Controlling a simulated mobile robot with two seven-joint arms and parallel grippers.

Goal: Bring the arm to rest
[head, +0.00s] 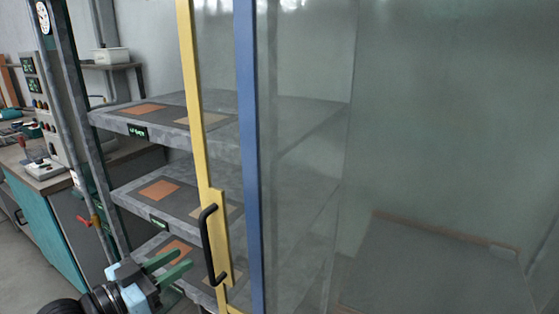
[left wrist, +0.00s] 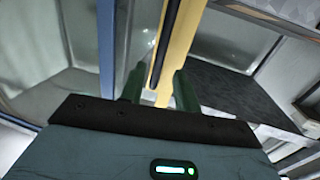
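My left gripper (head: 184,259) is at the lower middle of the head view, with its two green fingers spread apart and nothing held between them. It is just left of the black door handle (head: 208,245), and a small gap shows between the fingertips and the handle. In the left wrist view the open fingers (left wrist: 158,82) point toward the yellow door frame (left wrist: 178,50), with the black handle (left wrist: 166,35) beyond them. The yellow door frame also shows in the head view (head: 193,110). My right gripper is in neither view.
A glass-fronted cabinet with a blue post (head: 248,150) fills the right. Grey shelves (head: 135,200) with orange and tan squares stand behind the yellow frame. A workbench (head: 50,180) with control boxes is at the left. Some floor (head: 25,260) is clear at the lower left.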

